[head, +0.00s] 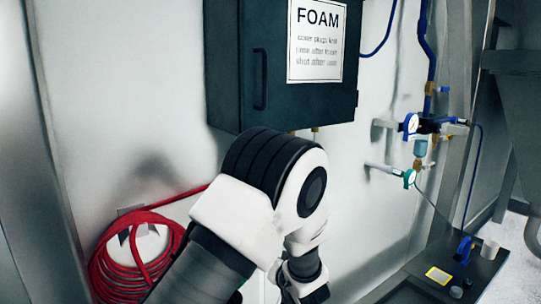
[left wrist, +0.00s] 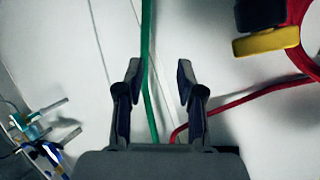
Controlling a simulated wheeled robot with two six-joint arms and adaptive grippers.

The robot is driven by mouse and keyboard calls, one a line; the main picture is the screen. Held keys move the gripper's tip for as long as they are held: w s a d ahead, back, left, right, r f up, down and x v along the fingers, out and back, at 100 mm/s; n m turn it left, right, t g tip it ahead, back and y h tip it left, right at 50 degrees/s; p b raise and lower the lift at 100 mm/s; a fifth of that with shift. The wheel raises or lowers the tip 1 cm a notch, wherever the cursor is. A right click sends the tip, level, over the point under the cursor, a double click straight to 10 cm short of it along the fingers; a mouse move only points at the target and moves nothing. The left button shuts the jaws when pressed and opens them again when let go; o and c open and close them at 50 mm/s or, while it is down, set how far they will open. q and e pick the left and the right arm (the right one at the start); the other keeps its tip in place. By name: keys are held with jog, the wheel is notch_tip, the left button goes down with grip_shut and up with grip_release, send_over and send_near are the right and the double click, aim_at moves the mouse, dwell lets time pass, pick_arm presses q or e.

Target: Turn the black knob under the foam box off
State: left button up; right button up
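The dark foam box (head: 285,75), with a paper sign reading FOAM, hangs on the white wall in the head view. My left arm covers the area below its left part. No black knob can be made out under the box; that area is largely hidden by my arm. In the left wrist view my left gripper (left wrist: 158,78) is open, its two fingers spread on either side of a green hose (left wrist: 148,55). I cannot tell whether they touch it. A red hose (left wrist: 245,100) runs from near the right finger. My right gripper is not in view.
A coiled red hose (head: 125,262) hangs at lower left. Black and yellow (left wrist: 268,40) parts sit beside the red hose in the wrist view. A dark bench (head: 440,275) is at lower right.

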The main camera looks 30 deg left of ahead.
pick_arm(q)
jog(key=w+d+r+n+g+y+p, duration=0.15)
jog(key=r+n, duration=0.25)
jog(key=r, duration=1.1)
jog(key=d+r+n+g+y+p, duration=0.1)
jog(key=d+r+n+g+p, duration=0.2)
jog(key=r, duration=1.2)
jog(key=w+a+f+t+p, duration=0.1)
jog(key=w+a+f, duration=0.1)
jog(key=a, duration=0.5)
jog(key=shift+w+f+n, duration=0.15)
jog(key=shift+f+n, duration=0.1)
jog(key=shift+n, duration=0.15)
jog(key=shift+a, duration=0.1)
jog(key=c, duration=0.4)
grip_shut()
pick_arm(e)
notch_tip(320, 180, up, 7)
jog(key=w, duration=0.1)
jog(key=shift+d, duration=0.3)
